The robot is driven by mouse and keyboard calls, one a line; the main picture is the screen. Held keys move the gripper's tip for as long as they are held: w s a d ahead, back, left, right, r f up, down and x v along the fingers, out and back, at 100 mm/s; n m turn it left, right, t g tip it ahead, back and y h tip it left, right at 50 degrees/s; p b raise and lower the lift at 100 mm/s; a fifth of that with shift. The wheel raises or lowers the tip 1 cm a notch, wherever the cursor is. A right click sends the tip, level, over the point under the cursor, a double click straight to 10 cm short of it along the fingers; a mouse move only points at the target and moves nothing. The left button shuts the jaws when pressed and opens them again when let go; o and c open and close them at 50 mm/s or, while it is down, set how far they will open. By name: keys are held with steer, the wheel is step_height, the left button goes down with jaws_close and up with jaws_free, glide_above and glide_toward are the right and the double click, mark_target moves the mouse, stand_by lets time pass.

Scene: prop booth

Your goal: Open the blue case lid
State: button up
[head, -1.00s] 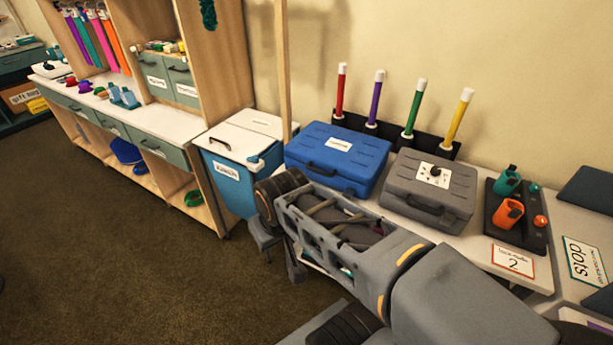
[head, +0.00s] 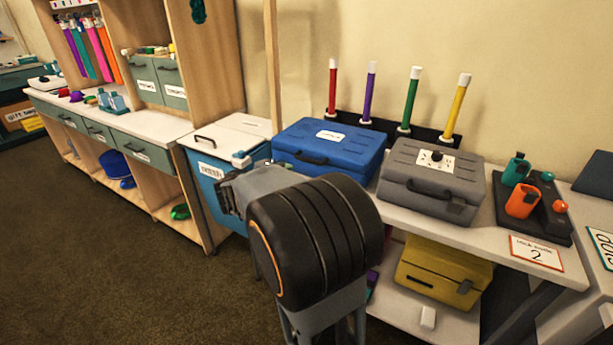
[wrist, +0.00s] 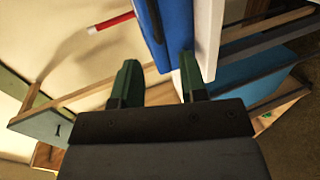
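The blue case (head: 352,140) sits shut on the white table against the wall, with a white label on its lid and a dark handle on its front. My gripper (head: 230,188) is at the case's left front, partly hidden behind my own wrist in the head view. In the wrist view my gripper (wrist: 160,78) has its two green fingers apart with nothing between the tips. The blue case (wrist: 176,25) shows sideways just beyond the fingertips there. Whether a finger touches it I cannot tell.
A grey case (head: 440,190) stands right of the blue one. Colored sticks rise behind in a black rack (head: 425,133). A blue bin with white lid (head: 215,140) stands left. A yellow case (head: 445,275) lies on the shelf below. Carpet in front is open.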

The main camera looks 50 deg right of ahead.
mark_target(306, 160)
steer(key=shift+n+t+h, duration=0.3)
steer(key=shift+t+h, duration=0.1)
steer(key=shift+h, duration=0.1)
steer(key=x, duration=1)
steer(key=w+x, duration=0.1)
steer(key=x, duration=0.4)
steer(key=shift+f+b, duration=0.2)
steer(key=shift+b, duration=0.1)
steer(key=shift+c, duration=0.4)
jaws_close()
